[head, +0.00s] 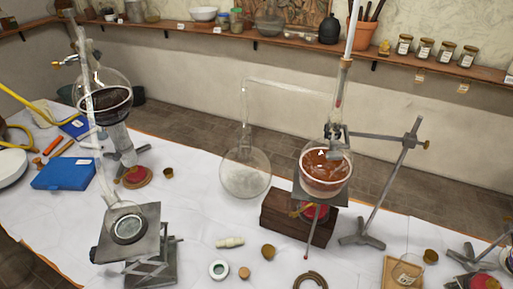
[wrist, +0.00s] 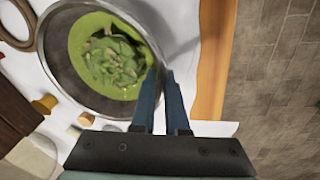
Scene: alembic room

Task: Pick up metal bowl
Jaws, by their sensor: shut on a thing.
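The metal bowl (wrist: 57,55) is in the upper left of the wrist view. It is grey and round, and holds a green liquid with leafy pieces (wrist: 115,50). My gripper (wrist: 161,74) is at the bowl's lower right edge, its two dark blue fingers shut on the rim, one finger on the inner side. Whether the bowl touches the table cannot be told. Neither the bowl nor my gripper shows in the head view.
A white-covered table (head: 190,235) holds a round flask (head: 245,172) joined by glass tubing to a flask of brown liquid (head: 325,172). A metal jack (head: 135,255) stands at left front. In the wrist view, the table's orange edge (wrist: 212,60) lies right of the bowl, above paved floor (wrist: 275,80).

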